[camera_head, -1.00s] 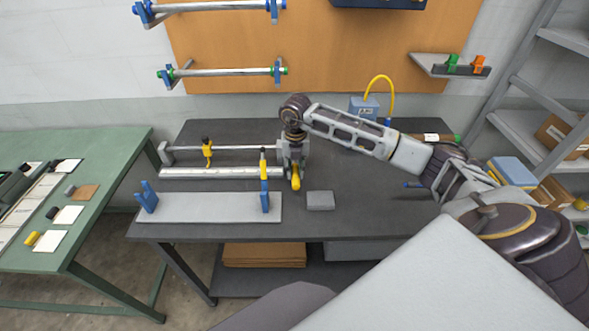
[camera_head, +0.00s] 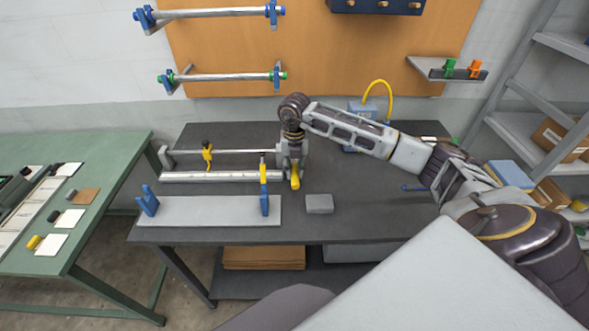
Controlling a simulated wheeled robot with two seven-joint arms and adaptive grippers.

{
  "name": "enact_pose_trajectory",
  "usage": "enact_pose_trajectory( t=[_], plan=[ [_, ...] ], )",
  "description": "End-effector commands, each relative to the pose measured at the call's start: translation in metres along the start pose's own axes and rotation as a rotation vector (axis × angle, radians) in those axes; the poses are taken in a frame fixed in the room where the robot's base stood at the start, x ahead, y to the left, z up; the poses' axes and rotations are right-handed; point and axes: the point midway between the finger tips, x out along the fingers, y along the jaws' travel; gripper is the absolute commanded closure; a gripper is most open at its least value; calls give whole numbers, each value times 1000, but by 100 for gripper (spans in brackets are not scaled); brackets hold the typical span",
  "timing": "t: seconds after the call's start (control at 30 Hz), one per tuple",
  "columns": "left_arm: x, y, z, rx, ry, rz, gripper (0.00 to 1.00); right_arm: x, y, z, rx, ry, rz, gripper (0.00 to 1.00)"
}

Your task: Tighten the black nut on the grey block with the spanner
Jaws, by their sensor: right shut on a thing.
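My right gripper (camera_head: 294,162) points down at the right end of the calender press on the dark bench. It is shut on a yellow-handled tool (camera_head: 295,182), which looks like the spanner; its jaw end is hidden. A grey end block (camera_head: 304,148) of the press stands right behind the gripper, partly covered by it. A loose grey block (camera_head: 319,204) lies on the bench to the right of the tool, apart from it. I cannot make out the black nut. My left gripper is not in view.
The press rollers (camera_head: 222,176), a yellow clamp (camera_head: 208,156) and a grey plate (camera_head: 205,211) with blue brackets fill the bench's left. A blue box (camera_head: 360,111) with a yellow hose stands at the back. The bench's right front is clear. A green table (camera_head: 110,190) stands left.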

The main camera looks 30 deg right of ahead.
Motion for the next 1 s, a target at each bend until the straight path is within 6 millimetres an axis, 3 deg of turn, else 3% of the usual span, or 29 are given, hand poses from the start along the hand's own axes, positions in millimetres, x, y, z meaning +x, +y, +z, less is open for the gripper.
enact_pose_trajectory(
  t=[1.0],
  plan=[
    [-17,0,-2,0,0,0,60,-30,0,0,0,-1,1,100]
  ],
)
